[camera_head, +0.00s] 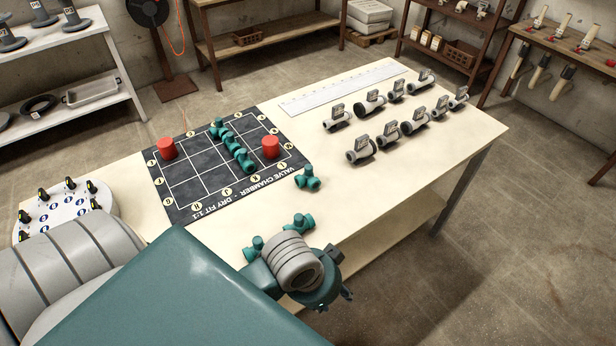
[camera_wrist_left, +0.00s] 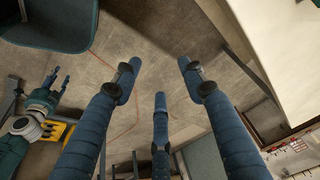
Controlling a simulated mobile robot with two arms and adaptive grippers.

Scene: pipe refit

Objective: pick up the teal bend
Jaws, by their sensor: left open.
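Several teal fittings show in the head view. A row of joined ones (camera_head: 240,155) lies across the dark mat (camera_head: 185,207). Three loose ones lie on the table: one right of the mat (camera_head: 308,179), one nearer me (camera_head: 300,223), and one partly hidden by my left wrist (camera_head: 254,247). I cannot tell for sure which is the bend. My left gripper (camera_head: 342,276) is at the table's near edge, right of the nearest fittings, its fingers mostly hidden. In the left wrist view its fingers (camera_wrist_left: 159,74) are spread and empty above the floor. My right gripper (camera_wrist_left: 58,80) shows small there.
Two red cylinders (camera_head: 167,148) (camera_head: 270,147) stand on the mat. Grey valve fittings (camera_head: 361,150) fill the table's far right, beside a white ruler plate (camera_head: 340,87). A round white tray (camera_head: 62,213) is at left. The pale table edge (camera_wrist_left: 290,60) is upper right in the wrist view.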

